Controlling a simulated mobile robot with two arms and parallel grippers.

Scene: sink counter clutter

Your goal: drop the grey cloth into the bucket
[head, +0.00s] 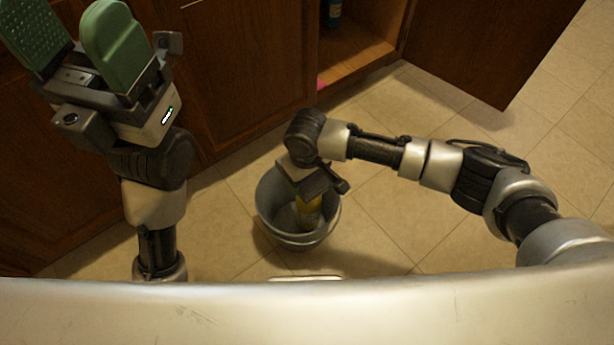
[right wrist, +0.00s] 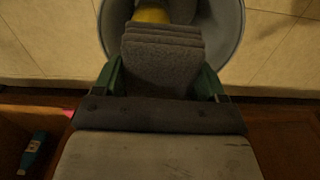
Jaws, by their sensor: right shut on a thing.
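The grey cloth (right wrist: 162,58) is folded in layers between the green fingers of my right gripper (right wrist: 158,78) in the right wrist view. My right gripper points down over the grey bucket (head: 268,205) in the head view; its fingers and the cloth are largely hidden there by the wrist. The bucket's rim and wall also show in the right wrist view (right wrist: 236,32), beyond the cloth. A yellow object (head: 308,214) sits inside the bucket, partly covered by my gripper. My left gripper (head: 76,48) is raised at the upper left, with its green fingers apart and nothing between them.
The bucket stands on a tiled floor (head: 380,240). Brown cabinets (head: 240,70) stand behind it, with one door (head: 490,45) open at the right. A blue bottle (head: 334,14) stands inside the open cabinet. The floor right of the bucket is clear.

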